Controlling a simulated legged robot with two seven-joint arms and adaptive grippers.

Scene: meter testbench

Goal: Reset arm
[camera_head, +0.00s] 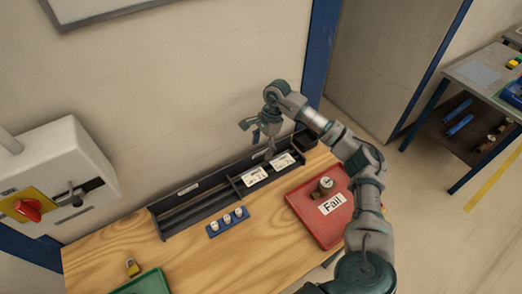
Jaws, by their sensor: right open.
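My right arm comes in from the lower right and arches over the workbench (200,262). My right gripper (262,140) hangs open and empty above the back of the bench, over the black rack (170,217). White labelled cards (255,176) sit in the rack's right part, below and near the gripper. The red tray (304,211) lies to the right, with a "Fail" label (332,204) and a small round meter-like object (325,185) on it. My left gripper is not in view.
A blue holder (228,222) with several white pieces stands mid-bench. A grey switch box (60,170) with a red knob is at the left. A second table (482,75) stands far right.

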